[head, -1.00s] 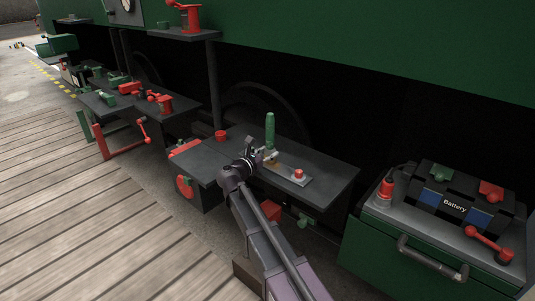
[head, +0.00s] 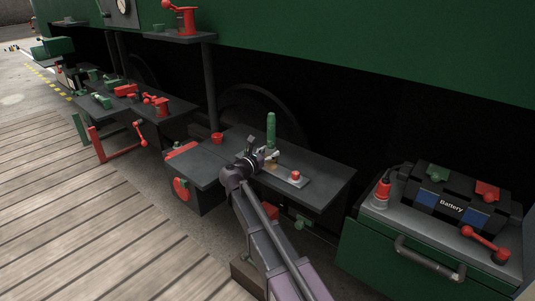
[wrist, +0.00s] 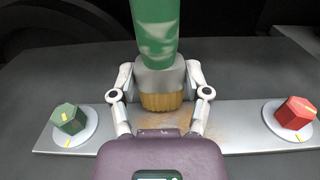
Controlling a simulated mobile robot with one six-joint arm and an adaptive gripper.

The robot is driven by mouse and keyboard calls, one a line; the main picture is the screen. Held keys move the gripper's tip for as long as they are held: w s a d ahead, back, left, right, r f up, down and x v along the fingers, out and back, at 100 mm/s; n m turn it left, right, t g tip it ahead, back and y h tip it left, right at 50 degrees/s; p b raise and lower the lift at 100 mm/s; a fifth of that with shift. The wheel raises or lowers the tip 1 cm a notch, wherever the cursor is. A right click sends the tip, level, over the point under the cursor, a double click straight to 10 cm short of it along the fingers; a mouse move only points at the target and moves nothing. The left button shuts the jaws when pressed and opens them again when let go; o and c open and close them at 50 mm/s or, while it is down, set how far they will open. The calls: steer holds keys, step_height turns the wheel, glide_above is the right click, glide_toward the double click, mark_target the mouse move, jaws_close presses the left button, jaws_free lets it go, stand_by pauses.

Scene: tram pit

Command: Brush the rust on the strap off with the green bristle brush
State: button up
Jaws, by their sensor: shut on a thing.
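The green bristle brush (head: 271,128) stands upright in my gripper (head: 264,156) over the dark bench top. In the wrist view my gripper (wrist: 160,76) is shut on the grey collar of the brush (wrist: 155,28), whose tan bristles point down at the strap. The grey metal strap (wrist: 235,125) lies flat, with a green hex knob (wrist: 69,119) at its left end and a red hex knob (wrist: 293,113) at its right. Faint brown rust (wrist: 155,123) shows on the strap's middle, partly hidden by bristles and wrist. Whether the bristles touch it I cannot tell.
A battery (head: 455,201) stands on a green cabinet to the right. A second bench with red and green parts stands farther left.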

steer(key=shift+w+d, duration=0.2)
steer(key=shift+w, duration=0.05)
steer(key=shift+s, duration=0.1)
stand_by(0.5)
steer(key=shift+s+a, duration=0.1)
steer(key=shift+s, duration=0.55)
steer(key=shift+s, duration=0.15)
steer(key=shift+s+a+f, duration=0.1)
steer(key=shift+s, duration=0.5)
steer(key=shift+s, duration=0.15)
steer(key=shift+s+a, duration=0.15)
steer(key=shift+s, duration=0.45)
